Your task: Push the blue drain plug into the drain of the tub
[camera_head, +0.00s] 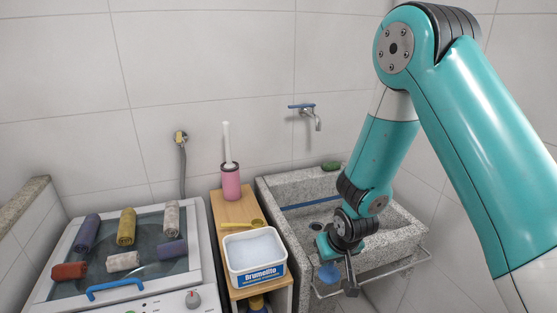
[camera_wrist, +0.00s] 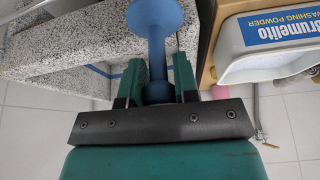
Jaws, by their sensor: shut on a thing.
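The blue drain plug (camera_head: 329,273) is in my gripper (camera_head: 327,257), near the front edge of the speckled stone tub (camera_head: 270,212). In the wrist view the plug (camera_wrist: 156,50) shows a round flared end and a narrower stem. The green fingers of my gripper (camera_wrist: 158,88) are shut on the stem. The drain (camera_head: 316,226) shows as a small dark round opening in the tub floor, just left of my wrist. My wrist and forearm hide the right part of the tub.
A white washing powder box (camera_head: 255,258) and a pink brush holder (camera_head: 230,182) stand on a wooden shelf left of the tub. A metal rail (camera_head: 385,269) runs along the tub's front. A blue bar (camera_head: 308,204) crosses the tub. A tap (camera_head: 312,117) is on the wall above.

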